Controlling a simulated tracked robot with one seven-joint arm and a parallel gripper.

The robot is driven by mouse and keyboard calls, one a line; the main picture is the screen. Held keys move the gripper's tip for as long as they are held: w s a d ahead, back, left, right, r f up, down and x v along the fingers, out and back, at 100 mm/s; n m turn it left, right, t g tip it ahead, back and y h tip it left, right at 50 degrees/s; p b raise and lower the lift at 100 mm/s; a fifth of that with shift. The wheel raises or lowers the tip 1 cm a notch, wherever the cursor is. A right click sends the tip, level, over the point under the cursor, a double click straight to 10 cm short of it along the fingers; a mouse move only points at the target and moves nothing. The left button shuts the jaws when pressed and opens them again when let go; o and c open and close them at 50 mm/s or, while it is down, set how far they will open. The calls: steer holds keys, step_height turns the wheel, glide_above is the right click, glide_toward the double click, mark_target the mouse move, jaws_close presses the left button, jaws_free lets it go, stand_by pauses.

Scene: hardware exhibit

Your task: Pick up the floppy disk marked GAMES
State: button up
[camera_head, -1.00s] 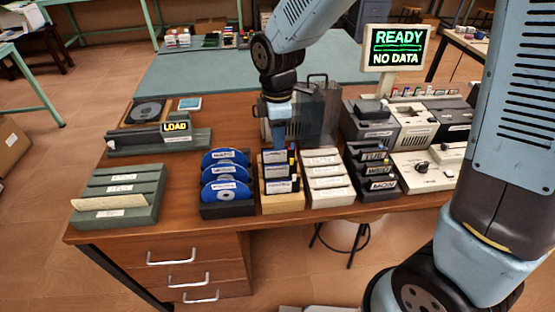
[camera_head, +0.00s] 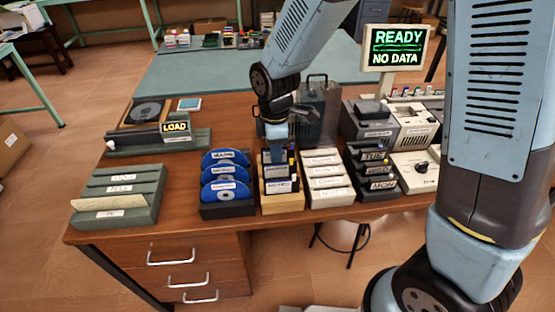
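The dark floppy disks (camera_head: 279,187) with white labels stand in a light wooden rack (camera_head: 282,206) on the desk's front part. Their labels are too small to read, so I cannot tell which one is marked GAMES. My gripper (camera_head: 274,150) points down at the rear of this rack, over or against the back disks. The arm and gripper hide part of the rearmost disk. The fingers are too small and too covered to show whether they are open or touching a disk.
Blue discs in a dark rack (camera_head: 228,210) stand close on the left. A white cartridge rack (camera_head: 329,201) and a dark cartridge rack (camera_head: 372,193) stand close on the right. A clear case (camera_head: 318,108) is behind. A lit screen reads READY, NO DATA (camera_head: 396,48).

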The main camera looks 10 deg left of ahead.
jaws_close()
